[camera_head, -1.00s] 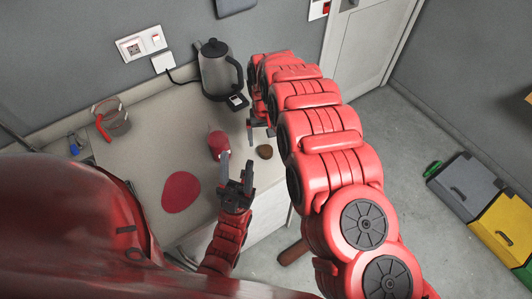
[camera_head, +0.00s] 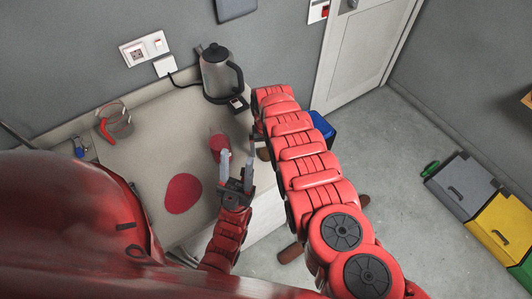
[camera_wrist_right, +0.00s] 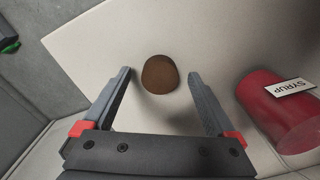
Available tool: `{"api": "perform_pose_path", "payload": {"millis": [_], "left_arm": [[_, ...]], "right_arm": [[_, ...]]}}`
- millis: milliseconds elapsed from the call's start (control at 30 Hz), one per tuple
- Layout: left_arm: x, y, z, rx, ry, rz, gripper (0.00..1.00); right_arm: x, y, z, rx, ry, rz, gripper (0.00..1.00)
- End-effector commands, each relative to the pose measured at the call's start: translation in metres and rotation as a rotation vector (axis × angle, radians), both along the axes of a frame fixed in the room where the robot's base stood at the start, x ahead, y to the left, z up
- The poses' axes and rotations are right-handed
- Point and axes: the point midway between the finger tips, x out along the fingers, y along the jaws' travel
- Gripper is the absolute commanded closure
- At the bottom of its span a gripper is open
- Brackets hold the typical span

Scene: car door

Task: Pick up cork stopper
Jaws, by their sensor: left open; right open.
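The cork stopper (camera_wrist_right: 160,74) is a small brown rounded piece on the pale counter, seen in the right wrist view. My right gripper (camera_wrist_right: 160,78) is open, with its fingertips to the left and right of the cork in the picture; no contact shows. In the head view my right gripper (camera_head: 257,135) is partly covered by its own arm, and the cork is mostly hidden there. My left gripper (camera_head: 237,167) is open and empty, above the counter's front part.
A red syrup container (camera_wrist_right: 278,110) stands close to the right of the cork; it also shows in the head view (camera_head: 217,143). A red round mat (camera_head: 183,193), a kettle (camera_head: 219,73) and a glass jug (camera_head: 115,122) are on the counter (camera_head: 150,160).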

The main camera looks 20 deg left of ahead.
Motion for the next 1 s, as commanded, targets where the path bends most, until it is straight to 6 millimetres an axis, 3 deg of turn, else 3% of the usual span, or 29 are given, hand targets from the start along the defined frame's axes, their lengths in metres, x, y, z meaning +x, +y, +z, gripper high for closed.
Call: {"api": "perform_pose_path", "payload": {"millis": [167,667,1000], "left_arm": [[0.0,0.0,0.0,0.0,0.0,0.0,0.5],[0.0,0.0,0.0,0.0,0.0,0.0,0.5],[0.0,0.0,-0.0013,0.0,0.0,0.0,0.5]], "right_arm": [[0.0001,0.0,0.0001,0.0,0.0,0.0,0.08],[0.0002,-0.0002,0.0001,-0.001,0.0,-0.001,0.96],[0.0016,-0.0001,0.0022,0.0,0.0,-0.001,0.96]]}}
